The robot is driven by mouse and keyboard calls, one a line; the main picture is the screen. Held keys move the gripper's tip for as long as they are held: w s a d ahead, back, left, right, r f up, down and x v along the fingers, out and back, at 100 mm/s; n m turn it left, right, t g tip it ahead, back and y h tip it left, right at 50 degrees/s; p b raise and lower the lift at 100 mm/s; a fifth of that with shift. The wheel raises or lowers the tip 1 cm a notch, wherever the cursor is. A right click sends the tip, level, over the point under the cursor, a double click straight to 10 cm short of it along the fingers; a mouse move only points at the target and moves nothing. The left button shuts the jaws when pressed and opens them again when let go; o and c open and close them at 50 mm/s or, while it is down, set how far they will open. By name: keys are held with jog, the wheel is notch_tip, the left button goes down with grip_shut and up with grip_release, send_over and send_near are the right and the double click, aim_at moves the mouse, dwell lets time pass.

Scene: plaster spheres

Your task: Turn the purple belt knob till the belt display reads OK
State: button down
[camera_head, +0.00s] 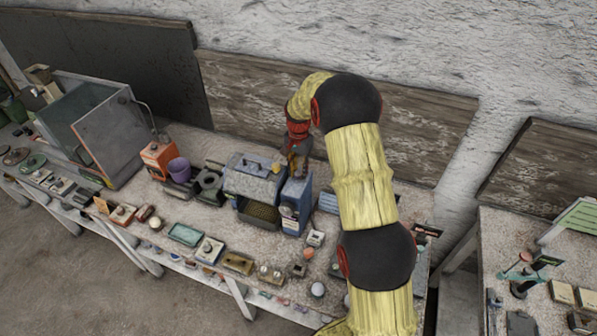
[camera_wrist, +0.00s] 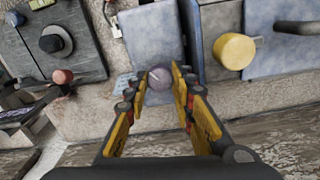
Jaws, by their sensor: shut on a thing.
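The purple belt knob (camera_wrist: 160,76) shows in the wrist view as a small greyish-purple round knob with a pale line across it, on the blue top of a box. The yellow-padded fingers of my gripper (camera_wrist: 161,85) are shut on it, one on each side. In the camera_head view my gripper (camera_head: 298,160) reaches down to the top of the narrow blue box (camera_head: 291,212); the knob cannot be made out there. I cannot make out a belt display or any reading in either view.
A grey machine (camera_head: 254,183) with an open front adjoins the blue box on the left. A yellow knob (camera_wrist: 234,51) stands close to the right of my fingers in the wrist view. Many small items crowd the bench front. A plank wall (camera_head: 245,95) rises behind.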

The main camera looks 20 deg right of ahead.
aim_at(298, 172)
jog(key=n+b, duration=0.2)
jog(key=n, duration=0.2)
jog(key=shift+n, duration=0.4)
jog(key=shift+n+b, duration=0.4)
jog(key=shift+n, duration=1)
jog(key=shift+w+r, duration=0.1)
jog(key=c, duration=1.8)
grip_release()
jog(key=shift+o, duration=0.2)
notch_tip(298, 172, up, 12)
